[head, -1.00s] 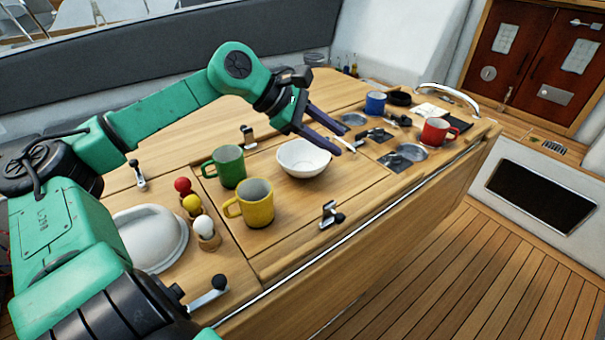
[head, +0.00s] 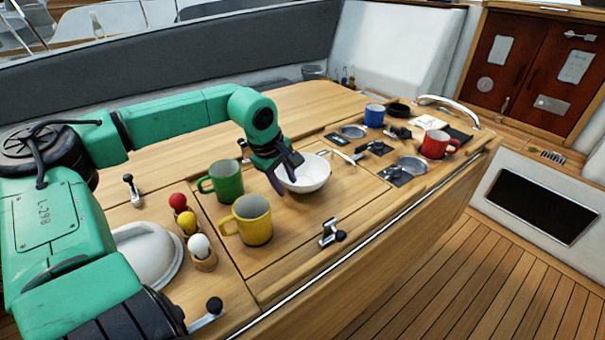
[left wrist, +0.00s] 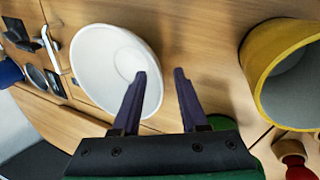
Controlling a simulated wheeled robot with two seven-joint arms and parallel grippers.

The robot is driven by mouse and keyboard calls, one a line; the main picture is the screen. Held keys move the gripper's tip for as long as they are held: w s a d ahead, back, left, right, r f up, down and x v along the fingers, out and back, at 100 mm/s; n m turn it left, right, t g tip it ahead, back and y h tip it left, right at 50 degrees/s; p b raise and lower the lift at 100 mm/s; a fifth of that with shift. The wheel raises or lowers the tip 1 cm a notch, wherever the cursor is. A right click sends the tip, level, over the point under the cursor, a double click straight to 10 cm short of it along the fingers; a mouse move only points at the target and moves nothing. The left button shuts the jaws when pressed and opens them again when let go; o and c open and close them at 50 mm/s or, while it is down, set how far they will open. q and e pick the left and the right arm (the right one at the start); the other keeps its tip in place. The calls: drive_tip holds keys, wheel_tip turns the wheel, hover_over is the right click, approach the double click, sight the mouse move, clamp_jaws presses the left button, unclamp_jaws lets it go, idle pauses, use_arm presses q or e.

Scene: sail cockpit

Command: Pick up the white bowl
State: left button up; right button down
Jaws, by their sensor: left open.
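The white bowl (head: 308,174) stands upright on the wooden table, right of the green mug (head: 226,181) and the yellow mug (head: 252,220). My left gripper (head: 288,176) is at the bowl's left rim in the head view and hides part of it. In the left wrist view the bowl (left wrist: 105,65) looks empty. There the left gripper's (left wrist: 162,85) two fingers are apart, one overlapping the bowl's rim and the other outside it over bare wood. I cannot tell whether they touch the bowl. My right gripper is not in view.
The yellow mug (left wrist: 280,75) is close to the gripper in the left wrist view. Red, yellow and white balls (head: 188,223) on stands and a white dome (head: 150,255) are at the left. A blue mug (head: 374,115) and a red mug (head: 436,144) stand farther right.

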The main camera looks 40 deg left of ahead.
use_arm(q)
drive_tip(key=shift+w+f, duration=0.25)
drive_tip(key=shift+f, duration=0.25)
drive_tip(key=shift+s+r, duration=0.1)
clamp_jaws()
idle(0.9)
